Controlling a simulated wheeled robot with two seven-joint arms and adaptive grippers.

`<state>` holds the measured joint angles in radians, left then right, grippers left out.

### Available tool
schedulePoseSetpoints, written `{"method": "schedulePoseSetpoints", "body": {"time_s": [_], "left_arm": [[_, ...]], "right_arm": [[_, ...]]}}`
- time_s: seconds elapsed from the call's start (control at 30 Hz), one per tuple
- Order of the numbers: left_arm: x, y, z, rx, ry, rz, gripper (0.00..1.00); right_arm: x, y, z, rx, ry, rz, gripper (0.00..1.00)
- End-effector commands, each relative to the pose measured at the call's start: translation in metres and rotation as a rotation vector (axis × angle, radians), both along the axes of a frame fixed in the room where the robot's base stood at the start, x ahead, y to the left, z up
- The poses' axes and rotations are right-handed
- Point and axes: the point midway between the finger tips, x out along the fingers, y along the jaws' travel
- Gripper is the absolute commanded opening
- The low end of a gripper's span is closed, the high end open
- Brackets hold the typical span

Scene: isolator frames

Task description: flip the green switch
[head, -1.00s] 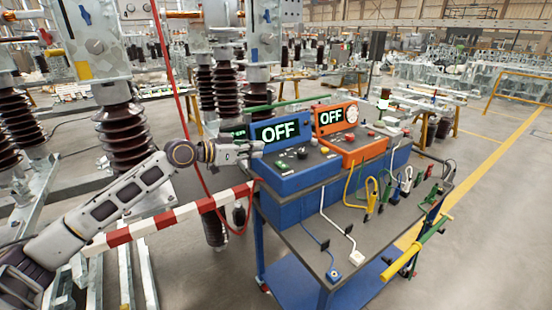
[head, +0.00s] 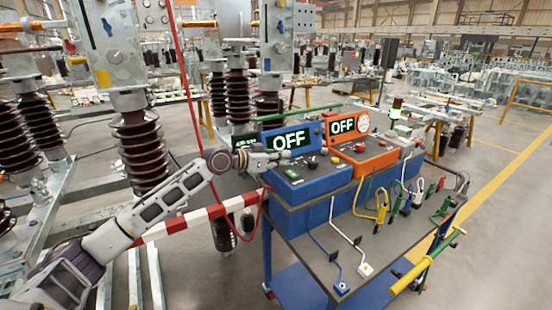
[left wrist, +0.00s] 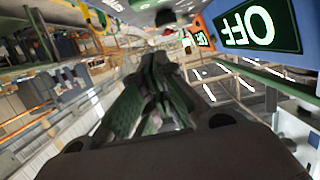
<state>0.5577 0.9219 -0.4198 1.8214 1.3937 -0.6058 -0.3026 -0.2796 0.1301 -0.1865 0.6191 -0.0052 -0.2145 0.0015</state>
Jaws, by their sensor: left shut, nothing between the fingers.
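The green switch (head: 291,174) is a small green piece on the sloping top of the blue box (head: 310,187), whose screen (head: 289,142) reads OFF. My left gripper (head: 288,156) comes in from the left. It is shut and empty, in front of the lower edge of that screen and just above the switch in the picture. I cannot tell whether it touches anything. In the left wrist view the shut fingers (left wrist: 152,95) point away from the camera, and the OFF screen (left wrist: 258,25) shows upside down at the upper right. My right gripper is out of view.
An orange box (head: 362,158) with its own OFF screen stands right of the blue one on a cart. Cables and clips lie on the cart top (head: 375,240). A red-and-white barrier (head: 190,222) and brown insulators (head: 143,150) stand to the left.

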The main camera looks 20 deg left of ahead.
Motion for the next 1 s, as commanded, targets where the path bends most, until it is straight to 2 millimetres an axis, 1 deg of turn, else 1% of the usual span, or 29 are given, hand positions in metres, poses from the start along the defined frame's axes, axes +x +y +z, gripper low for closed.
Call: {"method": "schedulePoseSetpoints", "body": {"time_s": [0.1, 0.47, 0.5, 0.8, 1.0], "left_arm": [[0.008, -0.008, -0.001, -0.001, -0.001, -0.001, 0.00], [0.028, -0.024, -0.008, 0.000, 0.000, -0.002, 0.00], [0.027, -0.022, -0.015, 0.002, 0.003, -0.001, 0.00], [0.027, -0.022, -0.042, 0.000, 0.002, -0.001, 0.00], [0.027, -0.022, -0.049, 0.001, 0.001, 0.000, 0.00]], "right_arm": [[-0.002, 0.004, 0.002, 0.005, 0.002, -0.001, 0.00], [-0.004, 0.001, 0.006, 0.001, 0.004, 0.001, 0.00], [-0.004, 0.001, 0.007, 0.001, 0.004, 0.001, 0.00], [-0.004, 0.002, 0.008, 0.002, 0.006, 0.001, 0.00], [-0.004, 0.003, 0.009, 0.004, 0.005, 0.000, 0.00]]}}
